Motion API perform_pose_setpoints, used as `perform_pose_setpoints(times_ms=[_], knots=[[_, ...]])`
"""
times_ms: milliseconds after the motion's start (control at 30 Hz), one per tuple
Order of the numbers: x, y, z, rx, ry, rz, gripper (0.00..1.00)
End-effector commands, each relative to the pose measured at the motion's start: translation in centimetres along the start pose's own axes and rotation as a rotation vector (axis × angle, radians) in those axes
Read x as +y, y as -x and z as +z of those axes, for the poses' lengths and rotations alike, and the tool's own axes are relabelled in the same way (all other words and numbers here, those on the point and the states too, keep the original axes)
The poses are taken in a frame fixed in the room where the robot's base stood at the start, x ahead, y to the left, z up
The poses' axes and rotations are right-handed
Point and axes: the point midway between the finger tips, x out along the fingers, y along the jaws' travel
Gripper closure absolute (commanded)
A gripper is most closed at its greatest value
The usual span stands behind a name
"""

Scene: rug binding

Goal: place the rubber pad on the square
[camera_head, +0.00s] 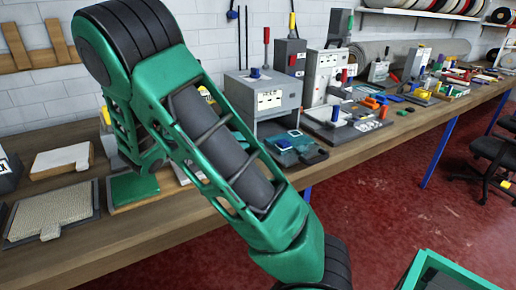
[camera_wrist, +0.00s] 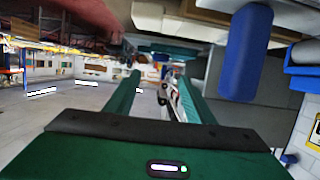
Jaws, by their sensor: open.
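My gripper (camera_wrist: 157,80) shows in the wrist view with its two green fingers apart and no clear object held between them. In the head view I cannot make it out; my green arm crosses the middle of the picture. A small dark flat piece (camera_head: 314,157) lies near the bench's front edge and may be the rubber pad. Beside it is a teal flat piece with a pale square outline (camera_head: 289,137), possibly the square. I cannot be sure of either. Neither is clearly recognisable in the wrist view.
The wooden bench (camera_head: 390,138) carries a grey machine (camera_head: 267,98), a grey press and many small tools. At left lie a beige textured mat (camera_head: 50,211) and a white-topped block (camera_head: 62,160).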

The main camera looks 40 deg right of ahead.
Motion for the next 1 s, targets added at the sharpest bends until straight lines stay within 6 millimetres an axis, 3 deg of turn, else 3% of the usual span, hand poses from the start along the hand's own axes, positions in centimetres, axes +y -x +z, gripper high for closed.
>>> perform_pose_setpoints(times_ms=[167, 333, 533, 767, 1000], knots=[[1.6, -1.6, 0.2, -0.103, 0.074, 0.038, 0.51], [4.7, -3.8, 1.1, -0.307, 0.225, 0.07, 0.51], [8.7, -4.9, 2.1, -0.56, 0.409, 0.037, 0.51], [14.2, -3.9, 2.9, -0.852, 0.631, -0.125, 0.51], [19.8, -0.9, 2.9, -1.05, 0.847, -0.418, 0.51]])
